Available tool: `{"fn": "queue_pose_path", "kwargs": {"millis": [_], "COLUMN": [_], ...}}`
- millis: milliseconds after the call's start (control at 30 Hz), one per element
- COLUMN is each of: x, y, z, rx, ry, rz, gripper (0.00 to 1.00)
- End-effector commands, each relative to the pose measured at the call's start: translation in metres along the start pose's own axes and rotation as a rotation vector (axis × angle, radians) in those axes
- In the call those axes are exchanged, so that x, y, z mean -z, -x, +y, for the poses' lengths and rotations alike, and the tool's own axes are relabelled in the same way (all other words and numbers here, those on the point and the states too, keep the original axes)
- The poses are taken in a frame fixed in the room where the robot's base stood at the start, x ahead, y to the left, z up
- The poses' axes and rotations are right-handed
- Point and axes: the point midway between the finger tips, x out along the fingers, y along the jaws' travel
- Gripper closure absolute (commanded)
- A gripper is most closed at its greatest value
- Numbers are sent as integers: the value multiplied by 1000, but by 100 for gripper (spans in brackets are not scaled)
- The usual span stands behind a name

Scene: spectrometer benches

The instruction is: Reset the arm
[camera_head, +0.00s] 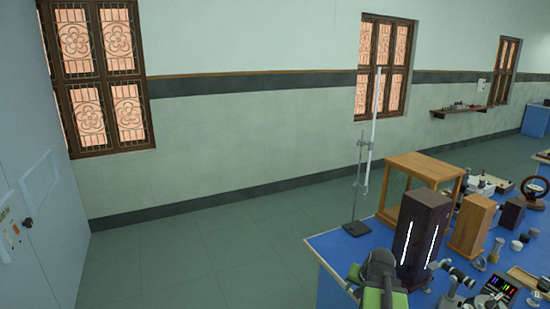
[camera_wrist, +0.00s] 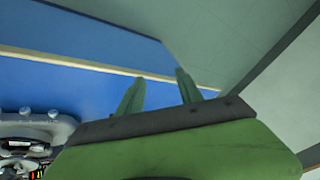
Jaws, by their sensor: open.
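My gripper (camera_wrist: 160,76) shows in the wrist view as two green fingers standing apart on a dark bar. It is open, with nothing between the fingers. Beyond the fingers are a blue bench top, its pale edge and the grey floor. In the head view, a green and black part of my arm (camera_head: 380,275) shows at the bottom, by the near left part of the blue bench (camera_head: 345,246). The fingertips cannot be made out clearly there.
A dark wooden box with two bright slits (camera_head: 422,232) stands close beside my arm. Behind it are a wood-framed glass case (camera_head: 424,167) and a tall stand (camera_head: 356,226). A brown block (camera_head: 471,225) and instruments crowd the right. The floor (camera_head: 200,255) at left is clear.

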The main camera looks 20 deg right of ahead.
Motion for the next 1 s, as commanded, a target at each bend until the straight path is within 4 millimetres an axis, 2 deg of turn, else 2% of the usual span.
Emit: {"fn": "queue_pose_path", "kwargs": {"millis": [33, 100, 167, 200, 267, 300, 400, 500, 567, 600, 700, 933, 1000], "x": [-18, -47, -76, -98, -133, -156, -212, -255, -273, -273, -276, -277, -277], "y": [-7, -14, -17, -18, -18, -16, -10, -2, 3, 5, 10, 11, 11], "z": [-46, -100, -145, -172, -210, -232, -272, -291, -290, -275, -260, -258, -258], "rx": [19, 38, 51, 57, 65, 66, 61, 38, 6, -33, -76, -78, -77], "ry": [80, 185, 278, 341, 437, 501, 645, 759, 819, 831, 856, 864, 863], "rz": [-30, -73, -111, -137, -177, -203, -263, -318, -359, -390, -437, -448, -448], "gripper": [57, 57, 57, 57, 57, 57, 57, 57, 57, 57, 57, 57, 64]}}
